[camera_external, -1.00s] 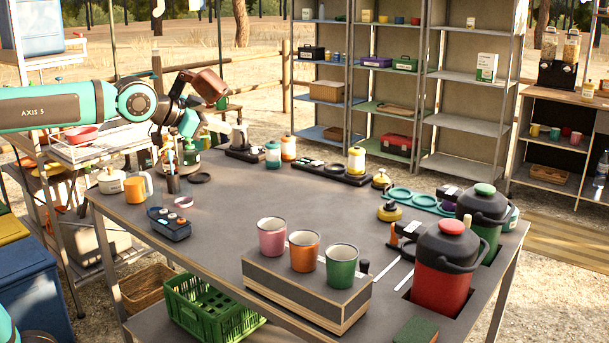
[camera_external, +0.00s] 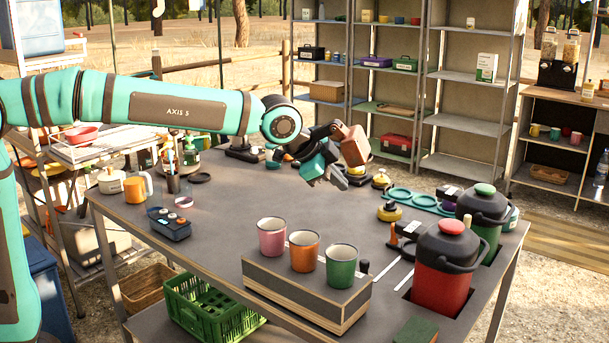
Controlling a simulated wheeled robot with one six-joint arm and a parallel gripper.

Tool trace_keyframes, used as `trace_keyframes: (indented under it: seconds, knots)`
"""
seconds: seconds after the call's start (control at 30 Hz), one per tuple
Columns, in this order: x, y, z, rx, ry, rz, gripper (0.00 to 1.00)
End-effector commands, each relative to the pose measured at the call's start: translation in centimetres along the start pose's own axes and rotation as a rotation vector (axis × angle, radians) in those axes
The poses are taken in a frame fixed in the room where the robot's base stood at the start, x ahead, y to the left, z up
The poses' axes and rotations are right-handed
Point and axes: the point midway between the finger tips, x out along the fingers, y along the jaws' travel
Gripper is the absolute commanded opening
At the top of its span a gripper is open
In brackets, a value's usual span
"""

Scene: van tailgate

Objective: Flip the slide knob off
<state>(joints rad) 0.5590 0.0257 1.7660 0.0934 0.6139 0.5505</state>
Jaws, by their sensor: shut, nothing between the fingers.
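My gripper (camera_external: 340,183) hangs above the back middle of the grey table, pointing down and to the right. It is shut and empty, and it looks apart from the things on the table. I cannot make out a slide knob for certain at this size. A dark panel behind my gripper is mostly hidden by the gripper and wrist. A yellow round knob-like piece (camera_external: 389,211) stands to the right of my gripper.
Pink (camera_external: 271,237), orange (camera_external: 304,251) and green (camera_external: 340,266) cups stand on a block at the front. A red jug (camera_external: 443,272) and a dark green jug (camera_external: 483,212) stand at the right. The middle of the table (camera_external: 240,215) is clear.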

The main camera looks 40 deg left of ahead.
Motion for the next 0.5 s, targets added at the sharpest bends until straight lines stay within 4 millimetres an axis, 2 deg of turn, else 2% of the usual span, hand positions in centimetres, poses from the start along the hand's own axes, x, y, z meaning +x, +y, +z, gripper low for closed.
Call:
trace_keyframes:
  seconds: [0.03, 0.2, 0.33, 0.5]
  knots:
    - [1.3, 0.8, -0.8, 0.023, -0.009, 0.016, 0.00]
    - [4.2, 2.7, -2.6, 0.087, -0.035, 0.055, 0.00]
    - [5.3, 3.5, -3.4, 0.115, -0.046, 0.071, 0.00]
    - [5.8, 3.9, -3.6, 0.126, -0.051, 0.078, 0.00]
